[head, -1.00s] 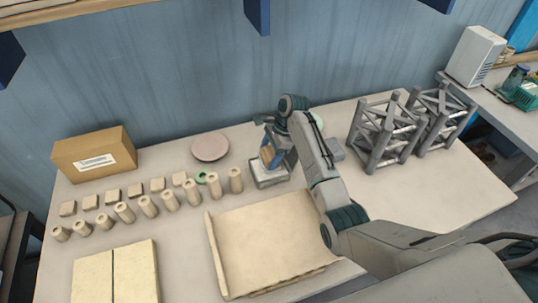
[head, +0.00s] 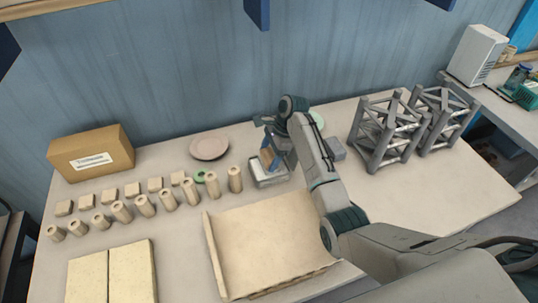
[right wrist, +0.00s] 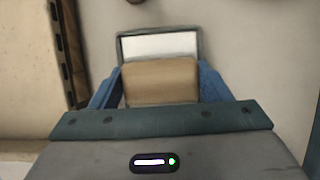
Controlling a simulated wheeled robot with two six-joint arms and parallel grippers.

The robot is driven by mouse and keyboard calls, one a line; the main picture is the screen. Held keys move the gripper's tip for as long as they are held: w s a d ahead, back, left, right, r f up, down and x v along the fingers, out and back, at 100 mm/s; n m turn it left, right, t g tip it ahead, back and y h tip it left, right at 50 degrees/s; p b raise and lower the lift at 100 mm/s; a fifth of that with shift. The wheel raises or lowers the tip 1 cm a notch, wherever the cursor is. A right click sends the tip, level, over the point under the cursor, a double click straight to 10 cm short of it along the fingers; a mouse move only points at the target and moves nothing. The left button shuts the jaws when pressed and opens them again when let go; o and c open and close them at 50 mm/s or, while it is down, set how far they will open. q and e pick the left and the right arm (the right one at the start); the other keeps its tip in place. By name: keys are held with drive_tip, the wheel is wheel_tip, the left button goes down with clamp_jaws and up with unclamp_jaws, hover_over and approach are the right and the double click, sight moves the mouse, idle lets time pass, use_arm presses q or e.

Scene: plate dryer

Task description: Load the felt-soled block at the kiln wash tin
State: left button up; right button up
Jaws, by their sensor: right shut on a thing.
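The felt-soled block (right wrist: 160,80) is a tan block held between the blue fingers of my right gripper (right wrist: 160,90) in the right wrist view. The kiln wash tin (head: 268,182) is a shallow grey tray with white contents (right wrist: 158,45). My right gripper (head: 272,160) is shut on the block, over or in the tin. The block is mostly hidden by the fingers in the head view. I cannot tell whether its sole touches the wash. My left gripper is not in view.
A tan slab with raised side strips (head: 265,240) lies in front of the tin. Several posts (head: 168,200) stand to the left. A pinkish round plate (head: 209,147) and a cardboard box (head: 92,152) are behind them. Grey lattice frames (head: 385,135) stand to the right.

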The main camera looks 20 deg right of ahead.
sight(269, 155)
drive_tip(key=shift+f, duration=0.45)
idle(0.9)
drive_tip(key=shift+r, duration=0.1)
wheel_tip(269, 155, up, 7)
drive_tip(key=p, duration=0.9)
idle(0.5)
